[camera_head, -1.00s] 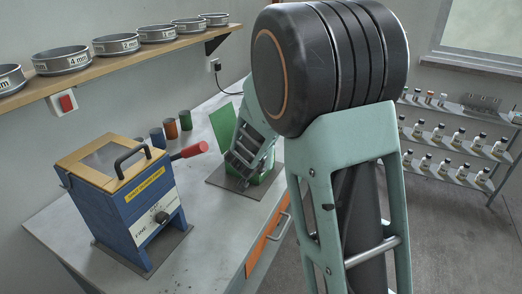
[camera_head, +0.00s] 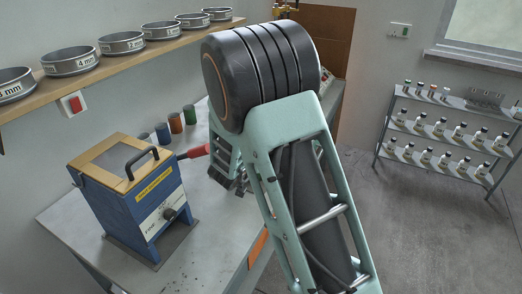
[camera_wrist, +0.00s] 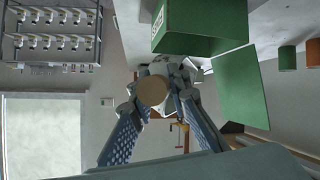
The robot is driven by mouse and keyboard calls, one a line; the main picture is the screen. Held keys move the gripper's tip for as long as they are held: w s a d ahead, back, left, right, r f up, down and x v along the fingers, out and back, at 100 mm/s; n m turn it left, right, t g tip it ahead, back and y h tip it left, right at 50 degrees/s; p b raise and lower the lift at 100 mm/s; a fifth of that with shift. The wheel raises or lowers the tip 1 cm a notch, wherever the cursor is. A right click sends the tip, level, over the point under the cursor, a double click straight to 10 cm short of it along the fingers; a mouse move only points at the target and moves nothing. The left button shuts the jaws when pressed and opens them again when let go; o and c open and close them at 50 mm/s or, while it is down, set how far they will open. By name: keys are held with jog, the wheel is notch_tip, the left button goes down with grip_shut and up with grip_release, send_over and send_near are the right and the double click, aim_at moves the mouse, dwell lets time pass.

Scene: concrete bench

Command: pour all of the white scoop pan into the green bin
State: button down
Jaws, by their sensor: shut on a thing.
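In the wrist view, my gripper (camera_wrist: 157,98) is shut on a round tan end piece (camera_wrist: 152,91), which looks like the handle end of the white scoop pan. Pale parts just beyond the fingertips (camera_wrist: 178,66) may be the pan; its bowl and contents cannot be made out. The green bin (camera_wrist: 205,28) shows at the top of the wrist view, with a flat green panel (camera_wrist: 241,88) at its right. The gripper appears apart from the bin. In the head view my arm hides the bin and pan, and only part of the gripper's dark lattice shows.
A blue box with a wooden top (camera_head: 135,190) and a red handle (camera_head: 194,152) stands on the bench (camera_head: 85,225) left of my arm. Several coloured cups (camera_head: 176,123) stand behind it. A wall shelf (camera_head: 110,65) holds sieves. A bottle rack (camera_head: 440,130) stands far right.

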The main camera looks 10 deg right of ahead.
jog(key=shift+a+r+p, duration=0.1)
jog(key=shift+p, duration=0.3)
jog(key=shift+w+a+f+n+h+p, duration=0.1)
jog(key=shift+a+f+n+h+p, duration=0.3)
jog(key=shift+n+h+p, duration=0.6)
jog(key=shift+w+a+f+n+t+h, duration=0.15)
jog(key=shift+a+n+t+h, duration=0.2)
jog(key=shift+n+h, duration=0.3)
jog(key=shift+s+a+f+n+t+h, duration=0.1)
jog(key=shift+a+f+n+t+h, duration=0.2)
jog(key=shift+n+h, duration=0.35)
jog(key=shift+w+a+f+n+t+h, duration=0.1)
jog(key=shift+a+n+t+h, duration=0.25)
jog(key=shift+a+n+h, duration=0.25)
jog(key=shift+d+r, duration=0.1)
jog(key=shift+p, duration=0.3)
